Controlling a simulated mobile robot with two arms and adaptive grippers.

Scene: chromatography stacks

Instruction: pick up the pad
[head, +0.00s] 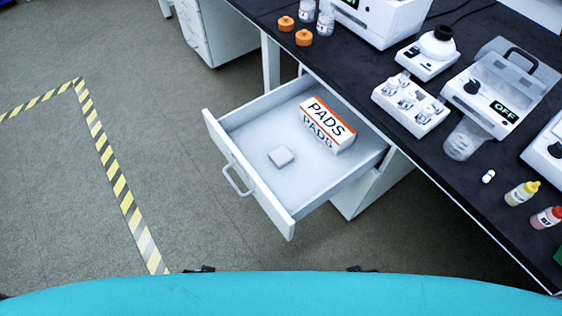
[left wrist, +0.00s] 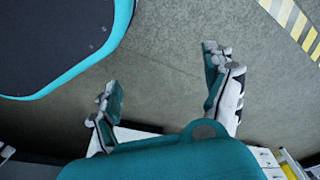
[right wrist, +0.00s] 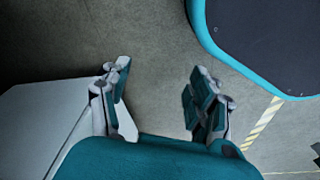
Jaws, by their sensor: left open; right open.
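A small white square pad (head: 281,157) lies flat on the floor of an open white drawer (head: 240,128), toward its front. A white and orange box marked PADS (head: 328,125) stands in the same drawer, behind the pad and to its right. My left gripper (left wrist: 165,80) is open and empty above the grey floor in the left wrist view. My right gripper (right wrist: 158,88) is open and empty in the right wrist view. Neither gripper's fingers can be made out in the head view, and the pad shows in neither wrist view.
The drawer sticks out from under a black bench (head: 368,65) carrying a white vial rack (head: 410,104), a device reading OFF (head: 490,98), bottles (head: 522,194) and orange caps (head: 303,37). A white drawer unit (head: 217,30) stands behind. Open floor with striped tape (head: 116,180) lies left.

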